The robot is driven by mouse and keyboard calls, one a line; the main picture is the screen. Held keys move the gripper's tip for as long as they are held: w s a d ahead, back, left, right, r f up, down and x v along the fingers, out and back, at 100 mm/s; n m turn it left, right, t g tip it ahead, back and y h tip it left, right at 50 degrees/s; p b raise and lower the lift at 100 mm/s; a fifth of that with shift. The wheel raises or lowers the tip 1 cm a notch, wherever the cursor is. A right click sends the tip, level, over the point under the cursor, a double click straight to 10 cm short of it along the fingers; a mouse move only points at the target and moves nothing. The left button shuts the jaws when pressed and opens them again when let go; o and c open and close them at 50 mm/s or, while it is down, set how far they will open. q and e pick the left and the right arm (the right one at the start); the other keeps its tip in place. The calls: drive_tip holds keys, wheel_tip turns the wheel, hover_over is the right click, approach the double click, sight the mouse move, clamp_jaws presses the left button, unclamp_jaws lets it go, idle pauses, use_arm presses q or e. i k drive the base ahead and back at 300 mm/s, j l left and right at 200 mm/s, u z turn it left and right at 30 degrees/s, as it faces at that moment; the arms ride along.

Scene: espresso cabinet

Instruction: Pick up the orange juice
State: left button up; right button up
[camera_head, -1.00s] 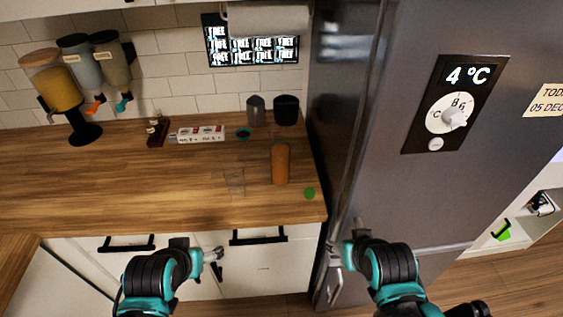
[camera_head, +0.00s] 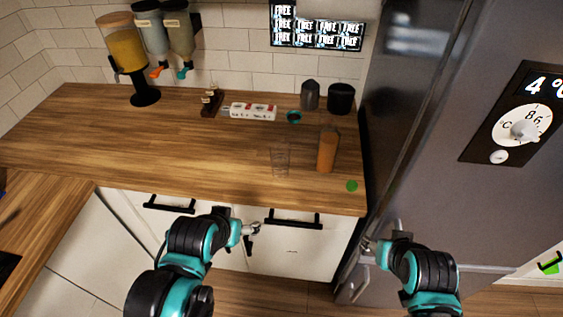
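A tall glass of orange juice (camera_head: 327,151) stands upright near the right end of the wooden counter (camera_head: 110,146). My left gripper (camera_head: 256,228) is in front of the counter's drawers, below and to the left of the juice, and apart from it. My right gripper (camera_head: 368,246) is beside the fridge door, below and to the right of the juice. Nothing shows in either gripper. Their fingers are too small to tell whether they are open or shut.
An empty clear glass (camera_head: 280,157) stands just left of the juice, and a green disc (camera_head: 352,186) lies to its right. Dark canisters (camera_head: 340,99) and a white box (camera_head: 252,112) stand behind. The fridge (camera_head: 440,120) bounds the right. The counter's left is mostly clear.

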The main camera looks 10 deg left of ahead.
sight(329, 140)
drive_tip(key=i+j, duration=0.1)
drive_tip(key=j, duration=1.15)
drive_tip(key=i+j+z, duration=0.1)
drive_tip(key=j, duration=0.55)
drive_tip(key=i, duration=0.05)
